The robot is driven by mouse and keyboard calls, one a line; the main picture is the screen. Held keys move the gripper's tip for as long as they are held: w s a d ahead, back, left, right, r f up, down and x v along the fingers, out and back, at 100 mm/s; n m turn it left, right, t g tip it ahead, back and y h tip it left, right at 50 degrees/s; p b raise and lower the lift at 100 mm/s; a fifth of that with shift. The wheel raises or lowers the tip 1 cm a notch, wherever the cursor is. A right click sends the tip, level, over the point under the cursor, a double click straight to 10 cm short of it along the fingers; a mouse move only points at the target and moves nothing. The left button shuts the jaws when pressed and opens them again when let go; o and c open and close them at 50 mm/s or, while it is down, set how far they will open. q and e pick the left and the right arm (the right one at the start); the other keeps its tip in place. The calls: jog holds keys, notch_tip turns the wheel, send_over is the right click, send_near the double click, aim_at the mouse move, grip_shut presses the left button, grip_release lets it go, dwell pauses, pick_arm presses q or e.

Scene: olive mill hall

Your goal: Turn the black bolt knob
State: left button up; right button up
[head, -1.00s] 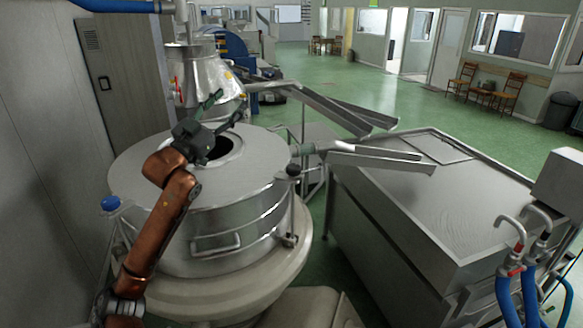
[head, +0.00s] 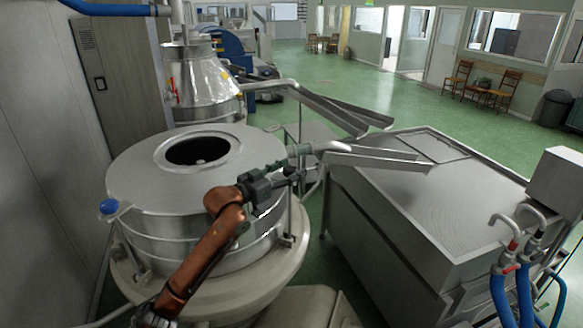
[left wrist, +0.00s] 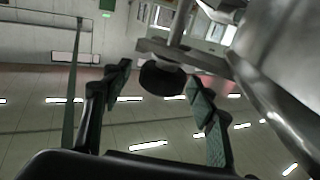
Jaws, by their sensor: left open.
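The black bolt knob (left wrist: 162,79) shows in the left wrist view as a dark round end under a grey metal bar. It lies between the two fingers of my left gripper (head: 290,171), near their tips. The fingers are apart, and a gap shows on each side of the knob. In the head view the gripper is at the right side of the large steel drum (head: 150,190), and its fingers largely hide the knob. My right gripper is in neither view.
The drum's round top opening (head: 198,150) is uncovered. A blue knob (head: 109,206) sits on the drum's left edge. A spout (head: 325,147) and sloping chute (head: 375,161) lie just beyond the gripper. A steel tank (head: 410,215) stands to the right.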

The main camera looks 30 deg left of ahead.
pick_arm(q)
jog(key=shift+w, duration=0.25)
jog(key=shift+c, duration=0.7)
jog(key=c, duration=1)
jog(key=shift+c, duration=0.2)
jog(key=shift+y, duration=0.3)
